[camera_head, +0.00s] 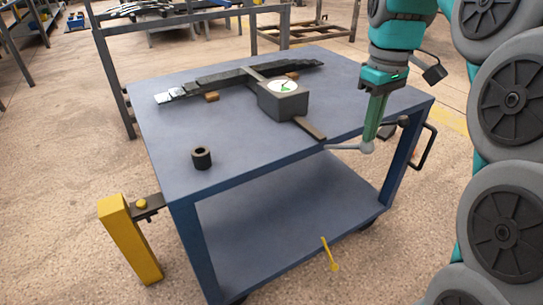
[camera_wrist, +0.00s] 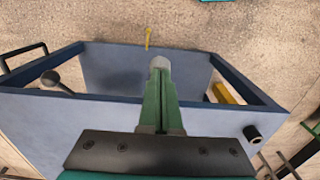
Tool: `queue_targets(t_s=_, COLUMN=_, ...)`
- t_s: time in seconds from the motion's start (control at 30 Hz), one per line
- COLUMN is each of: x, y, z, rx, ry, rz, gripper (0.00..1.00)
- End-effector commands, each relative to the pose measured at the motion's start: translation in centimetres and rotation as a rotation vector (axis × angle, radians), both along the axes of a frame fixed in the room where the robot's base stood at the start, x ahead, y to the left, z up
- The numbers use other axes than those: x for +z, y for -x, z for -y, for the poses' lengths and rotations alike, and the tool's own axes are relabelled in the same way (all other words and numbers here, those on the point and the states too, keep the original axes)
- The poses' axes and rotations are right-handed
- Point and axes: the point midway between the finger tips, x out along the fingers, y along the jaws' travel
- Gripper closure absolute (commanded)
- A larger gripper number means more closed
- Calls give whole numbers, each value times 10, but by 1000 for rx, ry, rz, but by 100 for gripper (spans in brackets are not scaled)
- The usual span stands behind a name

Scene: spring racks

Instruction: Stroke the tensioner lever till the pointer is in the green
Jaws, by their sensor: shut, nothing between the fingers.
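The tensioner is a dark box (camera_head: 283,101) on the blue cart, with a white round dial (camera_head: 284,87) on top. A green patch shows on the dial; the pointer is too small to read against it. A flat brown bar (camera_head: 312,129) sticks out from the box towards the cart's near edge. A short lever with a black ball knob (camera_head: 404,121) is at the cart's right side, also in the wrist view (camera_wrist: 50,78); I cannot tell if it is the tensioner lever. My gripper (camera_head: 368,145) is shut and empty, beside the cart's right front edge, fingers pointing down. It also shows in the wrist view (camera_wrist: 160,65).
A black hollow cylinder (camera_head: 202,158) stands on the cart top (camera_head: 245,142). A long dark leaf spring (camera_head: 220,80) lies along the back. A yellow post (camera_head: 130,238) stands at left. A thin grey rod (camera_head: 343,147) shows left of my fingertips.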

Motion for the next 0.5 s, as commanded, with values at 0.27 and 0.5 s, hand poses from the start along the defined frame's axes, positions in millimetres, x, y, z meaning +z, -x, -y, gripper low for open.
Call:
queue_targets(t_s=0.27, x=-27, y=-1, z=0, rx=0, ry=-1, rz=3, gripper=100)
queue_targets(t_s=0.5, x=-50, y=0, z=0, rx=0, ry=-1, rz=-1, gripper=100)
